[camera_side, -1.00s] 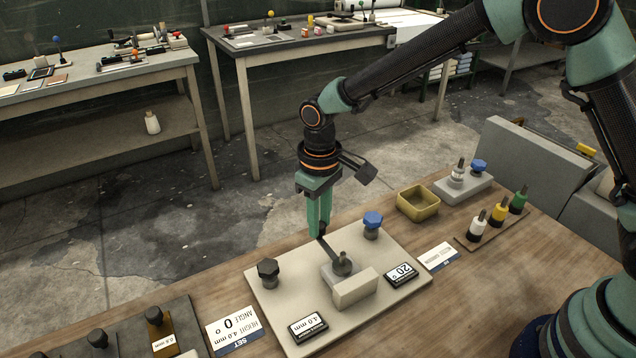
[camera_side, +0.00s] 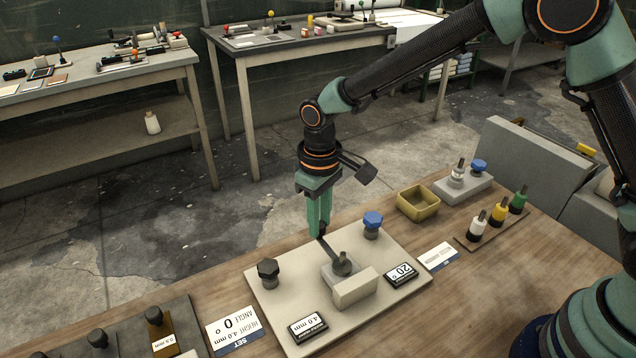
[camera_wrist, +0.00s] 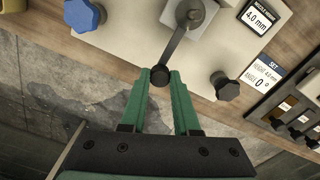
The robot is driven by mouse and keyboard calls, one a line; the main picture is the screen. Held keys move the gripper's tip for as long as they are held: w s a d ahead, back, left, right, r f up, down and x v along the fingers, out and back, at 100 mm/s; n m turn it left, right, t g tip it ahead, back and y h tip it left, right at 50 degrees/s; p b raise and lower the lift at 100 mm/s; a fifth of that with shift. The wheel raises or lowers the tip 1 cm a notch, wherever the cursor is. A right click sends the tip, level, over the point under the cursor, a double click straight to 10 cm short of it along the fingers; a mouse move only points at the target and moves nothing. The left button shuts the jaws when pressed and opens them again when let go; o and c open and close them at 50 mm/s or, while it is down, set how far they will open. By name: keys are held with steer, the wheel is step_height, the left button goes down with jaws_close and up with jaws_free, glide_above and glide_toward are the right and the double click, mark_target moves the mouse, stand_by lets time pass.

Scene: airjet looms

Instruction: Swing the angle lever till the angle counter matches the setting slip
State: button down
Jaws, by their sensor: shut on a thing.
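The angle lever (camera_side: 330,251) is a dark arm on a grey block on the pale plate (camera_side: 285,310). My gripper (camera_side: 319,233) is shut on the lever's dark end knob, which also shows between the green fingers in the wrist view (camera_wrist: 160,76). The angle counter (camera_side: 402,274) reads 20°. The height counter (camera_side: 308,327) reads 4.0 mm. The setting slip (camera_side: 234,331) lies left of the plate and reads height 4.0 mm, angle 0°; it also shows in the wrist view (camera_wrist: 266,76).
A blue knob (camera_side: 373,222) and a black knob (camera_side: 268,270) stand on the plate either side of the lever. A yellow tray (camera_side: 418,203), a white card (camera_side: 438,257) and a rack of coloured knobs (camera_side: 490,229) are to the right. A dark gauge tray (camera_side: 125,335) is at left.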

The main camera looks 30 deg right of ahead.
steer(key=shift+s+d+m, duration=0.1)
steer(key=shift+d+m, duration=0.6)
steer(key=shift+m, duration=0.4)
steer(key=shift+s+d+m, duration=0.1)
steer(key=shift+d+m, duration=0.6)
steer(key=shift+m, duration=0.4)
steer(key=c, duration=0.6)
jaws_free()
steer(key=shift+c, duration=0.2)
steer(key=shift+r, duration=0.1)
step_height(320, 180, up, 12)
